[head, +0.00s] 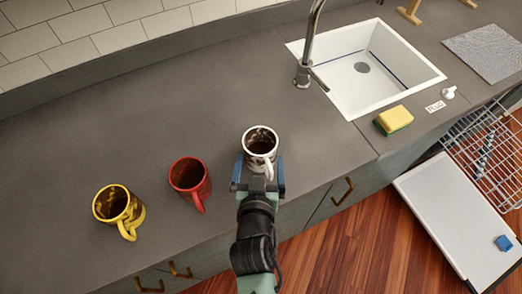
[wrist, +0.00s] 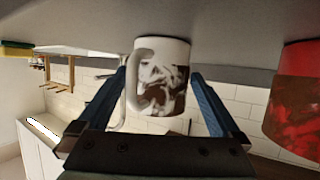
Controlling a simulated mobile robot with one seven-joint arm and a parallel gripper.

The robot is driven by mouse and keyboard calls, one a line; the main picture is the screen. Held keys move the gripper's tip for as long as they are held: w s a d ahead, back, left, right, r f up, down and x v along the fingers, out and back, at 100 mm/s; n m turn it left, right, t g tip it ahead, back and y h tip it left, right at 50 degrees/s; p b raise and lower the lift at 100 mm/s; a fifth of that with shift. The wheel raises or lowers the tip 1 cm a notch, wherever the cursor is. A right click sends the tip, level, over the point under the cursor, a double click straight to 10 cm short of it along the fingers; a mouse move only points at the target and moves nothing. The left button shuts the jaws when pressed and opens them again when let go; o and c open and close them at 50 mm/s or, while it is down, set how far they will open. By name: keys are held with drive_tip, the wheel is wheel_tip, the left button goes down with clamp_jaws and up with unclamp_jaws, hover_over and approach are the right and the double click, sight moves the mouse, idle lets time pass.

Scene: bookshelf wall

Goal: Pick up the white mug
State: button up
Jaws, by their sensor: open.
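The white mug (head: 251,135), with dark brown stains and a dark inside, stands upright on the grey counter near its front edge. Its handle points toward the front in the head view. My gripper (head: 260,166) is open and reaches in from the front edge, low over the counter. In the wrist view, which is upside down, the white mug (wrist: 172,54) sits between the two blue fingers of my gripper (wrist: 159,76), with its handle on the left. A gap shows beside the right finger; whether the left finger touches the handle I cannot tell.
A red mug (head: 186,172) and a yellow mug (head: 110,203) stand to the left on the counter (head: 150,130). A yellow-green sponge (head: 395,118), a sink (head: 400,85) and a tap (head: 306,65) are to the right. An open dishwasher (head: 450,215) is at lower right.

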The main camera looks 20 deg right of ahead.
sight(261, 142)
drive_tip(key=shift+x, duration=1.9)
drive_tip(key=shift+r, duration=0.1)
drive_tip(key=shift+c, duration=0.2)
drive_tip(key=c, duration=1.4)
drive_tip(key=shift+r, duration=0.2)
drive_tip(key=shift+c, duration=0.3)
